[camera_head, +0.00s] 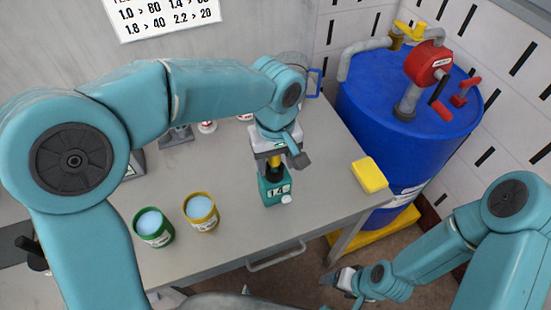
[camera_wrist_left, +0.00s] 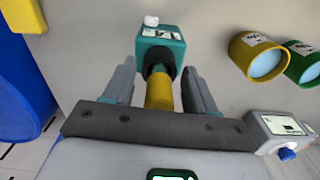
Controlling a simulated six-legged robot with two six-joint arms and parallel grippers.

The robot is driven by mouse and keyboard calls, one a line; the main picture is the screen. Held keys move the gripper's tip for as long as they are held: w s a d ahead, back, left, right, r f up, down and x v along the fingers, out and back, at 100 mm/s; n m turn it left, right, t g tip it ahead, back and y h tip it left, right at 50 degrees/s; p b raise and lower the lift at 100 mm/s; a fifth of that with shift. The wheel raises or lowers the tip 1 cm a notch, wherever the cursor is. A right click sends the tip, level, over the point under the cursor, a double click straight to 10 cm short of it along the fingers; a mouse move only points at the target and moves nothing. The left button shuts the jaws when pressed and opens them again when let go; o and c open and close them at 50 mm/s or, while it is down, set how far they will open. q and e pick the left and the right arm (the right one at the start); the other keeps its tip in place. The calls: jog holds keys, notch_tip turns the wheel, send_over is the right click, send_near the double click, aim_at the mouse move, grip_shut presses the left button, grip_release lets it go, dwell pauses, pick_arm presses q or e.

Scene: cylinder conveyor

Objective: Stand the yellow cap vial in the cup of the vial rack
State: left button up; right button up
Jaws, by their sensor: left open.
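A teal block (camera_head: 273,190) with a number display and a white knob stands on the table; I cannot be sure it is the vial rack. It also shows in the left wrist view (camera_wrist_left: 160,45), with a black cup (camera_wrist_left: 159,62) on it. The yellow cap (camera_wrist_left: 159,92) of the vial lines up with this cup and seems to stand in it; the lower part is hidden. My left gripper (camera_wrist_left: 160,85) is open, its fingers on either side of the yellow cap with gaps. My right gripper (camera_head: 338,278) hangs low beyond the table's front edge; its jaws are unclear.
A green tin (camera_head: 153,228) and a yellow tin (camera_head: 201,212) with pale blue contents stand left of the block. A yellow sponge-like block (camera_head: 369,175) lies at the table's right edge. A blue drum (camera_head: 405,120) with a red pump stands beyond it.

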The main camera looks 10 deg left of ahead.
pick_arm(q)
jog(key=shift+w+a, duration=0.15)
jog(key=c, duration=0.6)
grip_shut()
jog(key=shift+c, duration=0.4)
grip_release()
grip_shut()
jog(key=shift+r+p, duration=2.6)
jog(key=shift+r, duration=0.65)
jog(key=shift+f, duration=0.1)
